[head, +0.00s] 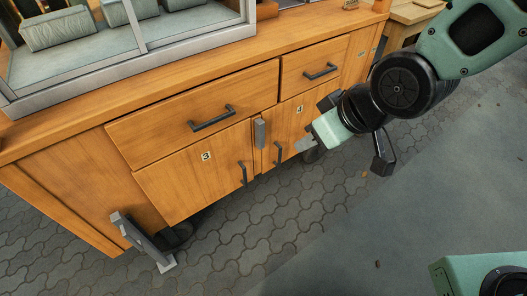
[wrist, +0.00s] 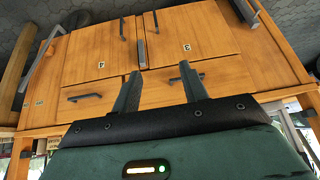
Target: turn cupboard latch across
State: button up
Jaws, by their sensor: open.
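The cupboard latch (head: 260,132) is a short grey bar near the top of the seam between two wooden doors. It stands upright, roughly along the seam. It also shows in the wrist view (wrist: 142,52), beyond the fingers. My gripper (head: 308,140) is to the right of the latch in the head view, in front of the right door and apart from the latch. In the wrist view my gripper (wrist: 160,72) has its two fingers spread with nothing between them. The left door (head: 190,180) bears a label 3, the right door (wrist: 95,55) a label 4.
Dark handles (head: 243,174) (head: 279,153) hang on the doors below the latch. Drawers with handles (head: 212,119) (head: 321,72) are above. A glass case (head: 130,55) stands on the top. A grey metal leg (head: 140,238) stands at the lower left. Paving in front is clear.

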jog(key=w+a+f+t+y+b, duration=0.1)
jog(key=w+f+t+y+b, duration=0.1)
jog(key=w+f+b, duration=0.35)
jog(key=w+a+f+t+y+b, duration=0.1)
jog(key=w+f+t+b, duration=0.15)
jog(key=f+b, duration=0.6)
jog(key=t+y+b, duration=0.3)
jog(key=t+b, duration=0.3)
jog(key=b, duration=0.8)
send_near(262, 135)
jog(key=shift+m+g, duration=0.25)
jog(key=shift+m, duration=0.15)
jog(key=b+x, duration=0.4)
jog(key=x, duration=0.4)
jog(key=shift+d, duration=0.2)
jog(key=shift+w+a+r+b, duration=0.2)
jog(key=shift+w+a+b, duration=0.2)
jog(key=shift+w, duration=0.25)
jog(key=shift+c, duration=0.3)
grip_shut()
